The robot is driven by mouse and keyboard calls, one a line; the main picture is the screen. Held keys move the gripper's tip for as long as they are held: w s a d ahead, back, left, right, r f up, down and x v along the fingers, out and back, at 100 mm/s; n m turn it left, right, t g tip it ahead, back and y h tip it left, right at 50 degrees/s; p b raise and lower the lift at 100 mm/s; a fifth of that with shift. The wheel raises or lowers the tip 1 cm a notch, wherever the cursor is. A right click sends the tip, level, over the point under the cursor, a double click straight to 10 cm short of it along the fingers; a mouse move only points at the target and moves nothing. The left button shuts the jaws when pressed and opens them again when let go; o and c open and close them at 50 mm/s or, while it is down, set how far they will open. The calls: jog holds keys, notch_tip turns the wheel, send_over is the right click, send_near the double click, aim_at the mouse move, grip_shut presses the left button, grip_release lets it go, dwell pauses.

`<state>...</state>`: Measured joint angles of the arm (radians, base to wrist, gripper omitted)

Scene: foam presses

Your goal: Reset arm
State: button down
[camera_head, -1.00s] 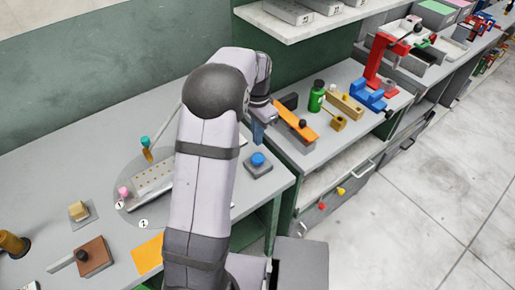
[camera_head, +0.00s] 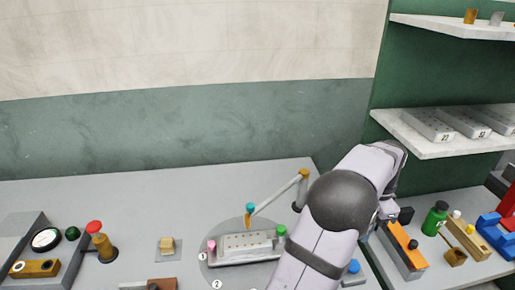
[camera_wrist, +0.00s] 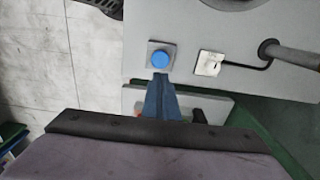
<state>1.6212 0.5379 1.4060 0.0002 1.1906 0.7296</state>
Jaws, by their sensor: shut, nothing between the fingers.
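My gripper (camera_wrist: 160,98) shows in the wrist view as two blue fingers closed together, with nothing between them. They are near the bench edge, and their tips lie just below a blue round button (camera_wrist: 160,60) in the picture. I cannot tell their height above the bench. In the head view my arm reaches over the right end of the bench and hides most of the gripper.
A grey perforated block (camera_head: 245,248) lies on a round grey plate, with a small lamp-like arm beside it. A red-topped post (camera_head: 97,238) and a gauge (camera_head: 45,239) stand left. A green bottle (camera_head: 435,218) and an orange-topped block (camera_head: 400,246) stand right, under a shelf (camera_head: 450,150).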

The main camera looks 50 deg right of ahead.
jog(key=w+a+f+n, duration=0.2)
jog(key=a+f+n, duration=0.6)
jog(key=a+f, duration=0.15)
jog(key=w+a+n, duration=0.1)
jog(key=w+a, duration=0.2)
jog(key=w+a+f+n, duration=0.1)
jog(key=w+a, duration=0.2)
jog(key=w+a+n+y, duration=0.1)
jog(key=w+a+n, duration=0.1)
jog(key=a, duration=0.1)
jog(key=shift+w+a+f, duration=0.15)
jog(key=shift+w+a, duration=0.15)
jog(key=shift+w, duration=0.1)
jog(key=w+a+r+n, duration=0.1)
jog(key=w+a+n, duration=0.3)
jog(key=a, duration=0.5)
jog(key=w+a+r+n, duration=0.2)
jog(key=w+a+n, duration=0.3)
jog(key=a, duration=0.5)
jog(key=w+a+r+n+h, duration=0.1)
jog(key=w+a+n, duration=0.3)
jog(key=a, duration=0.5)
jog(key=shift+w+a+r+n, duration=0.15)
jog(key=shift+w+a+n, duration=0.2)
jog(key=shift+n, duration=0.65)
